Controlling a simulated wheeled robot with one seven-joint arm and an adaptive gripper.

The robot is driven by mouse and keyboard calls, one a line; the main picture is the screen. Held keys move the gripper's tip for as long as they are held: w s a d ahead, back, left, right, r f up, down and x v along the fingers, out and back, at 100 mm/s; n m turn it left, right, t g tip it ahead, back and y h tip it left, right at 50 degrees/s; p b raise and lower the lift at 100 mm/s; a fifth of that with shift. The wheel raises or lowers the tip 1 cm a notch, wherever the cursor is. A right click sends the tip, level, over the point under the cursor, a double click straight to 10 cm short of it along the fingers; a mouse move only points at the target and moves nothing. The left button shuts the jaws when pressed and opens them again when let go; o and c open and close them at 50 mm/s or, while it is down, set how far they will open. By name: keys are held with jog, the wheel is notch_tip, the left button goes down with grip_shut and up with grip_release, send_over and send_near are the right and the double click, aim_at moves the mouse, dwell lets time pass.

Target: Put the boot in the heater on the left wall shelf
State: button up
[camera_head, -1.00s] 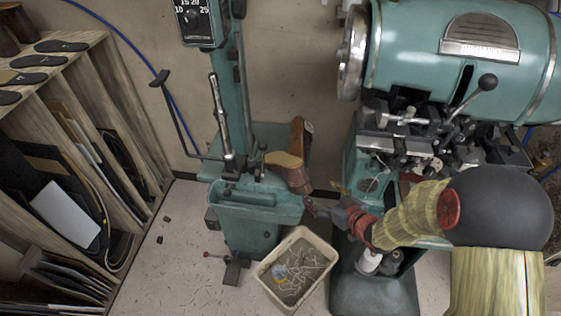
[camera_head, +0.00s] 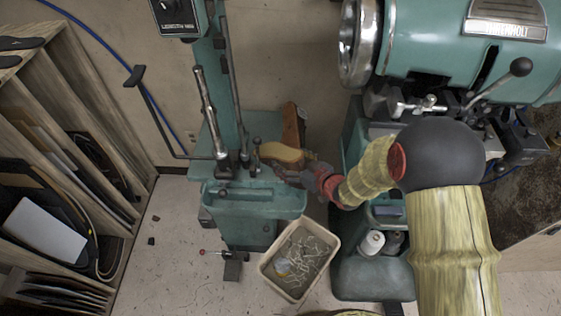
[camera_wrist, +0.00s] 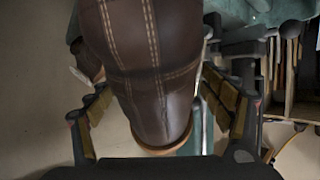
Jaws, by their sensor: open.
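The boot (camera_head: 291,126) is at the green stitching machine (camera_head: 222,120), its brown shaft and tan sole partly showing beside the post. In the wrist view the boot (camera_wrist: 150,60) is dark brown leather with pale stitching and fills the middle. My gripper (camera_head: 285,172) is just below the boot in the head view. In the wrist view my gripper (camera_wrist: 158,92) is open, one finger on each side of the boot; contact cannot be told. No heater or wall shelf can be made out.
A large green machine (camera_head: 455,40) is at the right. A wooden rack (camera_head: 95,110) with sheets and soles stands at the left.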

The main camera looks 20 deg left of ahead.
jog(key=x, duration=0.3)
jog(key=shift+a+f+b, duration=0.15)
jog(key=shift+f+b, duration=0.05)
jog(key=shift+b, duration=0.15)
jog(key=c, duration=0.3)
jog(key=c, duration=1.2)
jog(key=shift+r, duration=0.1)
jog(key=shift+c, duration=0.6)
jog(key=shift+r, duration=0.15)
